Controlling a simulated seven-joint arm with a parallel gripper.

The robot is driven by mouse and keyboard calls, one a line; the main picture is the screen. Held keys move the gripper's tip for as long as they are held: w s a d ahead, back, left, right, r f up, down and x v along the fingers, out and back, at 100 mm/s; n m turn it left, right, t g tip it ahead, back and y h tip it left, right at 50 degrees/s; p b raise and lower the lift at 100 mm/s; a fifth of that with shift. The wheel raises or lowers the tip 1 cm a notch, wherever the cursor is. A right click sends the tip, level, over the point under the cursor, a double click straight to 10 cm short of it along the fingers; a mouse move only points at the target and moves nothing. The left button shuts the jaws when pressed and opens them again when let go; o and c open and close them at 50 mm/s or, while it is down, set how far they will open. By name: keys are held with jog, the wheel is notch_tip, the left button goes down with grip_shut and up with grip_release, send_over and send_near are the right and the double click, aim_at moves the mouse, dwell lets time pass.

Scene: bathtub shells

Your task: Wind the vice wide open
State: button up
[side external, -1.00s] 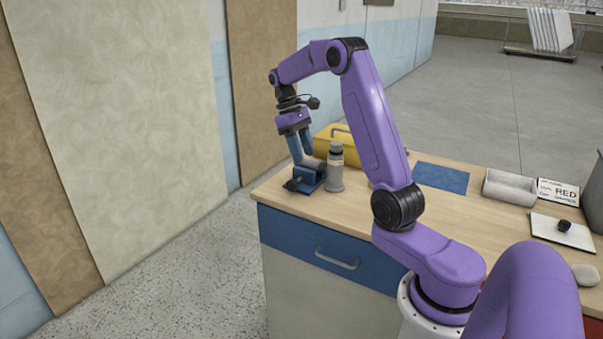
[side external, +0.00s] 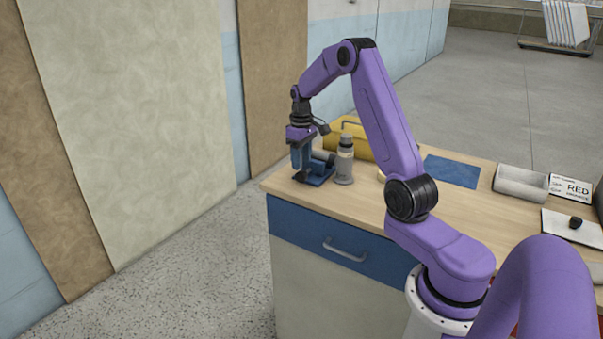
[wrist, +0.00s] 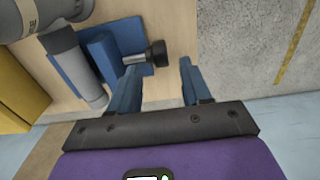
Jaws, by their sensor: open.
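The blue vice (side external: 322,178) sits at the near left corner of the wooden bench top. In the wrist view the vice (wrist: 128,38) has a short metal screw ending in a black knob (wrist: 158,53). A grey cylinder (wrist: 76,55) lies along its blue jaw; I cannot tell whether it is clamped. My gripper (side external: 302,172) points down at the knob end of the vice. In the wrist view my gripper (wrist: 160,66) is open, with the knob between or just beyond its blue fingertips. Contact with the knob cannot be told.
A grey bottle-like cylinder (side external: 345,162) stands close to the right of the vice. A yellow case (side external: 352,136) is behind. The bench edge is close by the knob.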

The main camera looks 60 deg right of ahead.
aim_at(301, 172)
jog(key=shift+f, duration=2.65)
jog(key=shift+a, duration=0.1)
jog(key=c, duration=0.8)
